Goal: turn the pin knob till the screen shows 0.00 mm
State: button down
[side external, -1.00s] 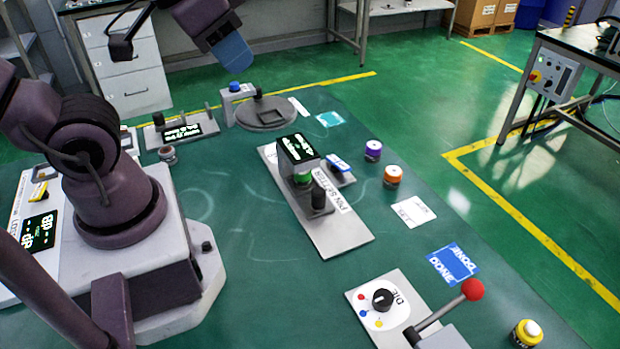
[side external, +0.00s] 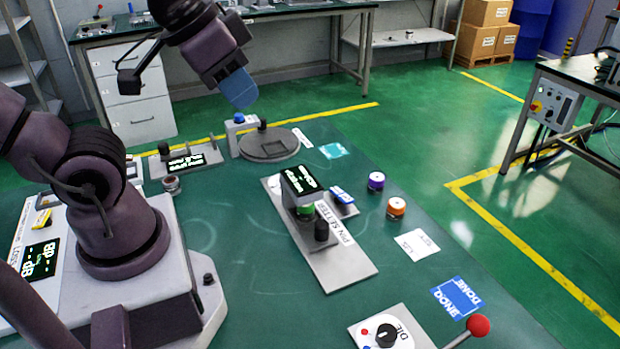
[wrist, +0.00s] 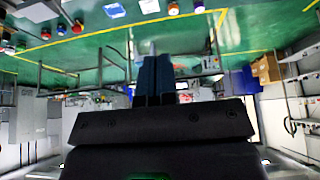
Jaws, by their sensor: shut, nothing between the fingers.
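The pin setter (side external: 338,268) is a grey plate with a "PIN SETTER" label, in the middle of the green table in the side view. A black block with a lit screen (side external: 301,179) stands on it; its digits are too small and slanted to read. A green part (side external: 305,211) sits under the screen, and a dark upright knob (side external: 321,231) stands just in front. My gripper (side external: 241,92), with blue fingers, is shut and empty, high above the far side of the table and well apart from the pin setter. Its closed fingers also show in the wrist view (wrist: 154,75).
A round grey plate fixture (side external: 269,145) stands beyond the pin setter. A blue-capped part (side external: 342,196), a purple-topped jar (side external: 376,181) and an orange-topped jar (side external: 396,207) stand to its right. A DIE dial (side external: 387,336) and a red-ball lever (side external: 478,325) are at the front.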

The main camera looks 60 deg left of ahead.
dwell(0.3)
jog(key=c, duration=1.3)
grip_release()
jog(key=shift+a+f, duration=0.15)
jog(key=shift+a, duration=0.1)
jog(key=o, duration=0.6)
jog(key=shift+w+a+f+n+g, duration=0.4)
jog(key=shift+a+f, duration=0.1)
jog(key=shift+f, duration=0.1)
jog(key=shift+w+a+f+n+g, duration=0.3)
jog(key=shift+a+f+g, duration=0.1)
jog(key=shift+a+f, duration=0.15)
jog(key=shift+c, duration=0.2)
jog(key=w+a+f+n+g, duration=0.2)
jog(key=w+a+f+n, duration=0.4)
jog(key=a+f, duration=0.4)
jog(key=w+a+f+n+g, duration=0.2)
jog(key=w+a+f+n, duration=0.2)
jog(key=w+a+f, duration=0.6)
jog(key=s+f, duration=0.1)
jog(key=f, duration=0.2)
jog(key=s+a+f, duration=0.1)
jog(key=f, duration=0.3)
jog(key=s+f, duration=0.1)
jog(key=f, duration=0.3)
jog(key=shift+a, duration=0.2)
